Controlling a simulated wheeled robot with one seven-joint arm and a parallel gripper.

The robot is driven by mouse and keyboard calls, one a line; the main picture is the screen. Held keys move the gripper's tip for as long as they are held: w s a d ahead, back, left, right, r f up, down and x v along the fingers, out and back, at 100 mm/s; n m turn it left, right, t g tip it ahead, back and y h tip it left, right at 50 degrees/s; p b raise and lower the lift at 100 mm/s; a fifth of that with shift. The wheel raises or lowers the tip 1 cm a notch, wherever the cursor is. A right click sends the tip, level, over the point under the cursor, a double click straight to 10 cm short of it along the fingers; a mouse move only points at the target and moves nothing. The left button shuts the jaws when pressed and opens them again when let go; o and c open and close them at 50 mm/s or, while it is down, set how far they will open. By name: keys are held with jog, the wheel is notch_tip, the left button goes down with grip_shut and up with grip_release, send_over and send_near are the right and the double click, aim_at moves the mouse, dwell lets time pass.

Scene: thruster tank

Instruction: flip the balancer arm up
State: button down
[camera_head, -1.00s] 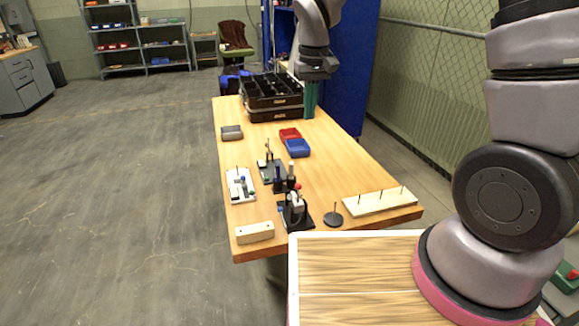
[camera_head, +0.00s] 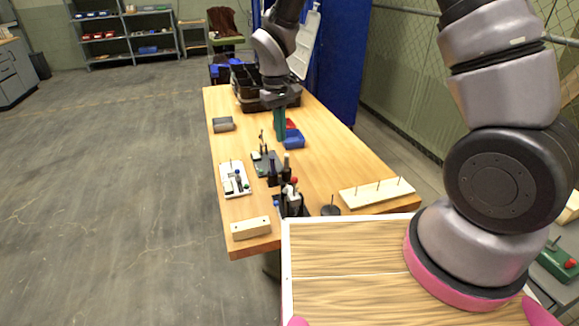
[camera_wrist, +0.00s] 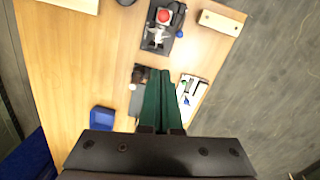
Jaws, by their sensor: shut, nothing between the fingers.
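A small black stand with a pale mechanism, a red knob and a blue knob (camera_head: 293,203) is at the near end of the wooden table; it also shows in the wrist view (camera_wrist: 158,38). A second dark stand (camera_head: 272,174) is just behind it, dark in the wrist view (camera_wrist: 138,75). I cannot tell for sure which part is the balancer arm. My gripper (camera_head: 280,138) has green fingers pointing down, shut and empty. It is above the table, beyond these stands. In the wrist view its fingertips (camera_wrist: 160,72) overlap the second stand and hide part of it.
A white board with small parts (camera_head: 235,180) and a wooden block (camera_head: 251,228) lie at the left edge. A pegged board (camera_head: 376,193) and a round black base (camera_head: 331,210) are near right. A blue bin (camera_head: 293,139) and black trays (camera_head: 246,100) are farther back.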

aim_at(294, 190)
jog(key=s+f, duration=0.1)
jog(key=f, duration=0.2)
jog(key=s+d+f, duration=0.1)
jog(key=f, duration=0.1)
jog(key=s+d+f, duration=0.1)
jog(key=f, duration=0.2)
jog(key=shift+f, duration=0.35)
jog(key=shift+s+d+f, duration=0.15)
jog(key=shift+s+d, duration=0.05)
jog(key=shift+s, duration=0.25)
